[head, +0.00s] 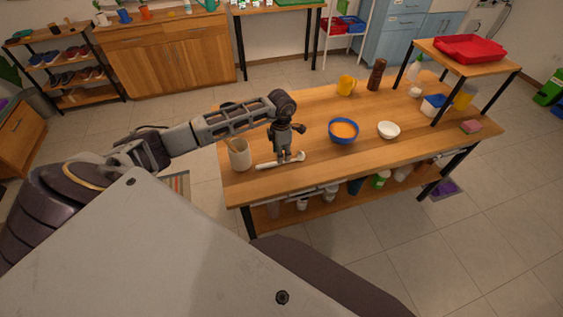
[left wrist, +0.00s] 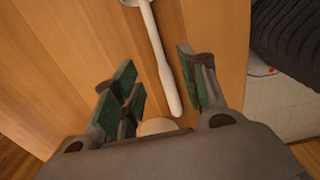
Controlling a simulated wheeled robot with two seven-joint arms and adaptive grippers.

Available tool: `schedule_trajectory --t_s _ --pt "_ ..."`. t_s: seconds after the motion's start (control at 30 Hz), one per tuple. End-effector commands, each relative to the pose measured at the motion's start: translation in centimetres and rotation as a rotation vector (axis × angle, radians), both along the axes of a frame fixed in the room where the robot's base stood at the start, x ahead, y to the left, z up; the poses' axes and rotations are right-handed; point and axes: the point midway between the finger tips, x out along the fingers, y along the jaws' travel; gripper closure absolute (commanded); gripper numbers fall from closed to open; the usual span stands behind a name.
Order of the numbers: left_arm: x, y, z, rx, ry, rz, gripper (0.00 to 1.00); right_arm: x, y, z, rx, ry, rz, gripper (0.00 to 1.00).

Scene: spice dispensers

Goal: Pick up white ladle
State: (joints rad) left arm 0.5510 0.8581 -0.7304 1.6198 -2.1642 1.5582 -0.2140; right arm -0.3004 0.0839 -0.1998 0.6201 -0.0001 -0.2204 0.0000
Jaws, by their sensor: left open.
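The white ladle (head: 268,164) lies flat on the wooden table (head: 400,150), near its front-left edge. In the left wrist view the ladle's handle (left wrist: 160,55) runs down into the space between the open fingers, with its bowl end cut off at the top edge. My left gripper (head: 283,158) points down over the ladle, open and empty; its fingers show in the left wrist view (left wrist: 160,85), one on each side of the handle. I cannot tell whether the fingertips touch the table. My right gripper is not in view.
A blue bowl with orange contents (head: 343,131) and a white bowl (head: 388,130) are to the right. A raised shelf (head: 465,62) occupies the right end.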

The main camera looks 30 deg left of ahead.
Motion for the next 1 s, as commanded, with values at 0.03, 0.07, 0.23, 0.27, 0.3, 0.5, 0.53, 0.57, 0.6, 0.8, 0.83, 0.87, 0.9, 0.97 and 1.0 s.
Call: schedule_trajectory --t_s 0.03,0.07,0.23,0.27,0.3,0.5,0.53,0.57,0.6,0.8,0.83,0.87,0.9,0.97,1.0 --pt "-0.1 0.0 -0.4 0.000 0.003 0.001 0.57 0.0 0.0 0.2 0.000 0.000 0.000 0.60" --pt "-0.1 -0.1 -0.6 -0.001 0.003 0.001 0.57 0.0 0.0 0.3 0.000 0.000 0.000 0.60" --pt "-0.2 -0.2 -2.5 -0.002 0.003 0.001 0.57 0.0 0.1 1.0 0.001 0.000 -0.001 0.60" --pt "-0.2 -0.2 -2.8 -0.002 0.002 0.001 0.57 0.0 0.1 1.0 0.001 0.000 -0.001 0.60" --pt "-0.1 -0.2 -3.3 -0.002 0.002 0.001 0.57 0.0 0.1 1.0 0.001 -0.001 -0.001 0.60" --pt "-0.1 -0.1 -4.5 -0.001 0.001 0.000 0.57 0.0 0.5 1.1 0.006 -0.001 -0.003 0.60" --pt "-0.1 -0.1 -4.6 -0.001 0.000 0.000 0.57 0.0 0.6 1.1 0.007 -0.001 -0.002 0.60" --pt "-0.1 -0.1 -4.6 -0.001 0.000 0.000 0.57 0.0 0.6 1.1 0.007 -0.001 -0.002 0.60" --pt "-0.1 -0.1 -4.6 -0.001 0.000 0.000 0.57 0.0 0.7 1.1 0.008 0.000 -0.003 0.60" --pt "-0.1 -0.1 -4.6 -0.001 0.001 0.000 0.57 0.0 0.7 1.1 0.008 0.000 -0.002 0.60" --pt "-0.1 -0.1 -4.6 -0.001 0.001 0.000 0.57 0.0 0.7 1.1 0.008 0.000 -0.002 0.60" --pt "-0.1 -0.1 -4.6 -0.001 0.001 0.000 0.57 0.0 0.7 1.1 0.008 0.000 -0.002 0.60" --pt "-0.1 -0.1 -4.6 -0.001 0.001 0.000 0.57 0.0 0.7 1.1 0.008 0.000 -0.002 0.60" --pt "-0.1 -0.1 -4.6 -0.001 0.001 0.000 0.57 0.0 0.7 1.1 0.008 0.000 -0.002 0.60" --pt "-0.1 -0.1 -4.6 -0.001 0.001 0.000 0.62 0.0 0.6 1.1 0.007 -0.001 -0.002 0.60"
